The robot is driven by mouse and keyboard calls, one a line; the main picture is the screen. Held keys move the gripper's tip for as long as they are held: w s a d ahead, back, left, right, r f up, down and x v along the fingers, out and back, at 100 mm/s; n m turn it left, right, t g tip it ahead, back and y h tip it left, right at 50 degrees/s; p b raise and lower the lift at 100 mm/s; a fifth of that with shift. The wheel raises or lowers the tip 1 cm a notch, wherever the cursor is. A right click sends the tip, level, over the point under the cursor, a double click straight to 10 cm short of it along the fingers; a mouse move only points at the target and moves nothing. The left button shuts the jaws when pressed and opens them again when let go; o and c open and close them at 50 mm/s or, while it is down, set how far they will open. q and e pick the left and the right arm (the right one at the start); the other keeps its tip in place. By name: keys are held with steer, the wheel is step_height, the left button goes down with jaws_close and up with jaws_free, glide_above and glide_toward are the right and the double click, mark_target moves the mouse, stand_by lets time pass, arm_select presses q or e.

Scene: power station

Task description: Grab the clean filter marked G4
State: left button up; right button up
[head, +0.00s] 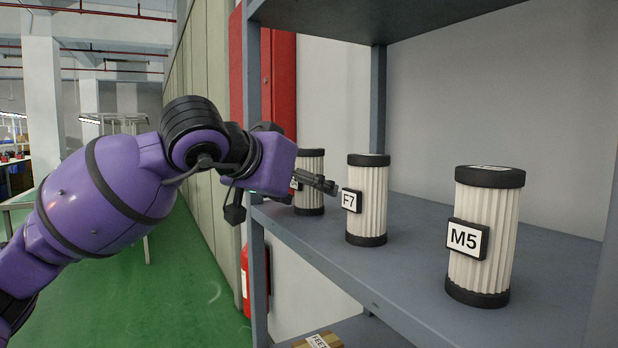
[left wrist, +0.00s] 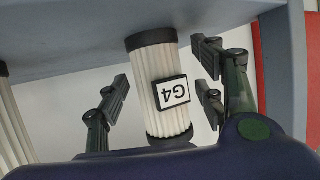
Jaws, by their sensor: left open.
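The clean filter marked G4 (left wrist: 160,65) is a white pleated cylinder with black end caps, seen upside down in the left wrist view. Its G4 tag faces the camera. My left gripper (left wrist: 163,88) is open, with one finger on each side of the filter and visible gaps between. In the head view, the leftmost filter (head: 312,168) stands upright on the shelf, partly hidden behind my left gripper (head: 318,183); its tag is mostly covered. My right gripper is in neither view.
Filter F7 (head: 367,210) stands just right of my left gripper, and filter M5 (head: 484,250) stands nearer on the grey shelf (head: 400,270). A shelf post (head: 252,90) rises left of the filters. A red extinguisher (head: 246,280) is below left.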

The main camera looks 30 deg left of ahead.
arm_select(q)
steer(key=shift+w+f, duration=0.15)
steer(key=shift+w, duration=0.3)
steer(key=c, duration=1.4)
steer(key=shift+o, duration=0.2)
